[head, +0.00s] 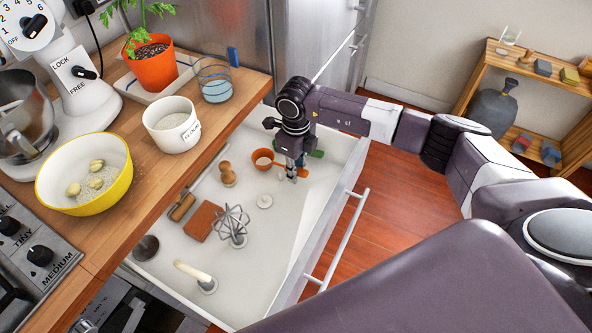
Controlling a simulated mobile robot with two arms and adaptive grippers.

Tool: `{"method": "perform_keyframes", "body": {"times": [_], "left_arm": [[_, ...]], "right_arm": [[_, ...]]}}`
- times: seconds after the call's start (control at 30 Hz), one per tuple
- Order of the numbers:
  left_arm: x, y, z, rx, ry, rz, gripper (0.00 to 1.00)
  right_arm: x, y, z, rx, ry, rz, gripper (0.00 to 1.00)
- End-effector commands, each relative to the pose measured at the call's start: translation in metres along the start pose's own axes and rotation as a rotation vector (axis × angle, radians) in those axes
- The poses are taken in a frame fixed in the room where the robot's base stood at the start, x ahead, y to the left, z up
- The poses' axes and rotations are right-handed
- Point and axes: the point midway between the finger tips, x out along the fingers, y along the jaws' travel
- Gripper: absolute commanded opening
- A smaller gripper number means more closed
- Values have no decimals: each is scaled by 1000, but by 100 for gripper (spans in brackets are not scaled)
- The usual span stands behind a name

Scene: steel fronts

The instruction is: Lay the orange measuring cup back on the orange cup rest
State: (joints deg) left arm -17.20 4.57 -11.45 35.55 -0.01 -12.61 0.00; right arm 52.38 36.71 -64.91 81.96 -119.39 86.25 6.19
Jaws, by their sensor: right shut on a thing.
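The orange measuring cup (263,159) is in the open white drawer, with its round bowl facing up and its handle running right toward my right gripper. My right gripper (291,177) points down into the drawer and is shut on the cup's handle. The fingers cover part of the handle, and an orange end shows just right of them. I cannot tell whether the cup touches the drawer floor. I cannot make out the orange cup rest for certain; a flat orange-brown block (203,221) lies further left in the drawer. My left gripper is not in view.
The drawer's front wall (325,222) stands right; the wooden counter (150,185) edges the left.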

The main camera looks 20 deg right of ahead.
Motion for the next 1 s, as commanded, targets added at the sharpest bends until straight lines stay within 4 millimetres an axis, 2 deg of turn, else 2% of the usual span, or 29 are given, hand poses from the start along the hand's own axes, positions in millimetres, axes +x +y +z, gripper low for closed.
{"method": "perform_keyframes", "body": {"times": [0.13, 0.9, 0.93, 1.0], "left_arm": [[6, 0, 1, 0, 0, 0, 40], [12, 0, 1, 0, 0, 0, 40], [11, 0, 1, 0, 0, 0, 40], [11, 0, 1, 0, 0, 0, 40]], "right_arm": [[6, 0, 0, 0, -1, 0, 0], [12, 0, 0, 0, 0, 0, 0], [12, 0, 0, 0, -1, 0, 19], [11, 0, 0, 0, 0, 0, 27]]}}
